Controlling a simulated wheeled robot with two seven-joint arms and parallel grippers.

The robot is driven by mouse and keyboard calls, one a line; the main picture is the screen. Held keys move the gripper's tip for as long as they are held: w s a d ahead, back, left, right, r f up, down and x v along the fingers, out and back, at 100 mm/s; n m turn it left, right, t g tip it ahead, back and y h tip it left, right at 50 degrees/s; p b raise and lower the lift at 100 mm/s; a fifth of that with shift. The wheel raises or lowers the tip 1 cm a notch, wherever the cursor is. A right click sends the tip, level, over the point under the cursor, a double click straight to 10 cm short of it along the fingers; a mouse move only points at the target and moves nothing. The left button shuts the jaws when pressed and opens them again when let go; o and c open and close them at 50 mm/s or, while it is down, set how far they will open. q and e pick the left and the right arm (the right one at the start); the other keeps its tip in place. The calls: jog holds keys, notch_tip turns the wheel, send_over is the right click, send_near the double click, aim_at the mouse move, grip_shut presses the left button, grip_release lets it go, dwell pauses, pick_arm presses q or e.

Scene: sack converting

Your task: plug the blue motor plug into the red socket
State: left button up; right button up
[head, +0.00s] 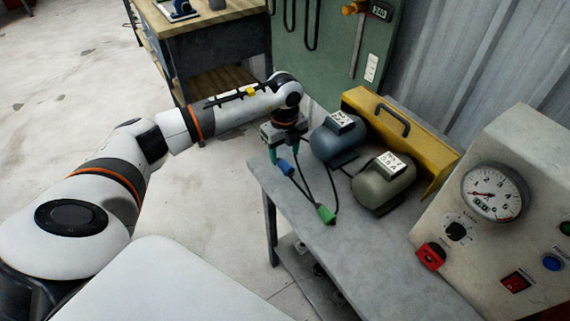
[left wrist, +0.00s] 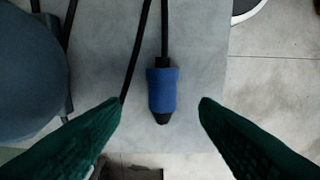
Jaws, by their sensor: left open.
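The blue motor plug (head: 286,168) is at the near left end of the grey table, on a black cable from the blue motor (head: 330,146). In the left wrist view the blue plug (left wrist: 162,90) appears between the fingers, its dark tip toward the bottom. My left gripper (head: 285,152) is open, with its green fingers (left wrist: 160,110) apart on either side of the plug; whether they are down at its height I cannot tell. The red socket (head: 431,256) is on the front of the beige gauge panel at right. My right gripper is out of view.
A green plug (head: 326,214) lies on the grey table (head: 345,250), cabled to the olive motor (head: 384,187). A yellow guard with a handle (head: 440,160) stands behind the motors. The gauge panel (head: 520,240) also carries a red switch and knobs. The table's front middle is clear.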

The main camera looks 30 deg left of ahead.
aim_at(285, 162)
pick_arm(q)
notch_tip(285, 162, down, 4)
jog(key=shift+s+d+f+p, duration=0.1)
jog(key=shift+s+p, duration=0.05)
jog(key=shift+p, duration=0.15)
jog(key=c, duration=1.1)
jog(key=shift+o, duration=0.2)
jog(key=shift+r, duration=0.2)
